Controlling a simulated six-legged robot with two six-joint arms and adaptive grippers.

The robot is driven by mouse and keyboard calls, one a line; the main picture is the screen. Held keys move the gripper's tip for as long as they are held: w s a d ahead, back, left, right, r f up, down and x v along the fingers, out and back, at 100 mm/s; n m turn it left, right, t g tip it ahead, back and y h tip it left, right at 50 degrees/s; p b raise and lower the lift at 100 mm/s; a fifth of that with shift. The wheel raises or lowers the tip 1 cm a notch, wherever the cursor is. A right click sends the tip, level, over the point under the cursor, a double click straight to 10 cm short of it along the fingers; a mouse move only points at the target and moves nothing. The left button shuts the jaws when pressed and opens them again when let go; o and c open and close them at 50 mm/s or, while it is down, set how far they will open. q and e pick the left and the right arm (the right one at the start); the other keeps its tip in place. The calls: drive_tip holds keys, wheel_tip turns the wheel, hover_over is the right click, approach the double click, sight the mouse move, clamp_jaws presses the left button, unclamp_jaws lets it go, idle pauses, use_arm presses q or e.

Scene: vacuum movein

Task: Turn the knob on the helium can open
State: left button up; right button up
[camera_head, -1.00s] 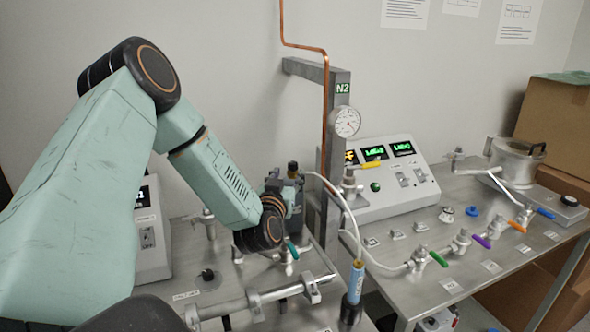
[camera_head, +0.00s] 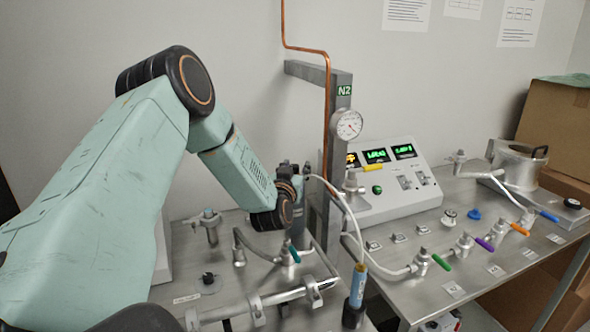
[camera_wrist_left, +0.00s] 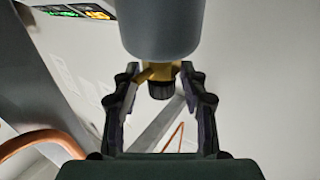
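In the left wrist view, a blue-grey rounded can body (camera_wrist_left: 162,30) fills the top middle. A brass valve with a black knob (camera_wrist_left: 160,90) points from it toward my gripper's palm. My left gripper (camera_wrist_left: 160,76) is open, with one dark finger on each side of the knob and a gap visible on both sides. In the head view my left gripper (camera_head: 295,172) is small and partly hidden by my arm, beside the grey N2 post. My right gripper is not in view.
The grey N2 post (camera_head: 336,120) with a copper pipe (camera_head: 327,100) and a round gauge (camera_head: 347,124) stands close to the gripper. A blue cylinder (camera_head: 357,285) stands in front. The control box (camera_head: 385,185) and colored valves are on the right-hand bench.

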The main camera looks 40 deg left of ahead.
use_arm(q)
drive_tip(key=shift+s+d+r, duration=0.1)
drive_tip(key=c, duration=0.3)
drive_tip(key=shift+s, duration=0.1)
drive_tip(key=shift+c, duration=1.4)
clamp_jaws()
drive_tip(key=shift+a+h, duration=0.2)
drive_tip(key=shift+h, duration=0.1)
drive_tip(key=shift+d+m+t+h+p, duration=0.1)
drive_tip(key=shift+m+t+h+p, duration=0.7)
drive_tip(key=shift+m+h, duration=0.65)
drive_tip(key=shift+f, duration=0.2)
drive_tip(key=shift+o, duration=2)
unclamp_jaws()
drive_tip(key=o, duration=0.4)
drive_tip(key=shift+r, duration=0.15)
